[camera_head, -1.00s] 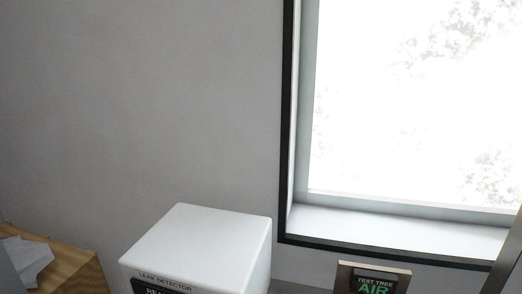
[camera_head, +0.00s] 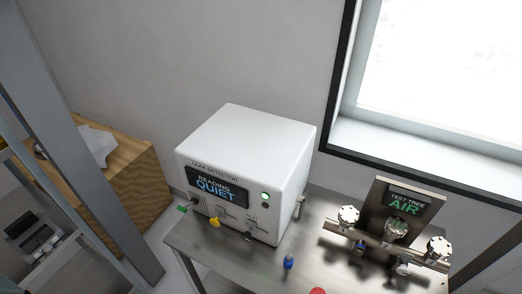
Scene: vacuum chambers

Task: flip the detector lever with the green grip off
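The white leak detector box (camera_head: 245,165) stands on a steel table. Its dark screen reads "READING QUIET", and a green light (camera_head: 265,196) shows on its front. A lever's green grip (camera_head: 182,209) sticks out low at the front left of the box. A yellow grip (camera_head: 214,222) sticks out to the right of it. The levers' exact settings are too small to read. Neither of my grippers shows in the view.
The steel table (camera_head: 205,252) also bears a test tree (camera_head: 385,240) with a sign reading "AIR". A blue-topped part (camera_head: 288,262) and a red one (camera_head: 318,291) are near the front. A wooden box (camera_head: 125,190) and grey metal posts (camera_head: 75,140) stand at left.

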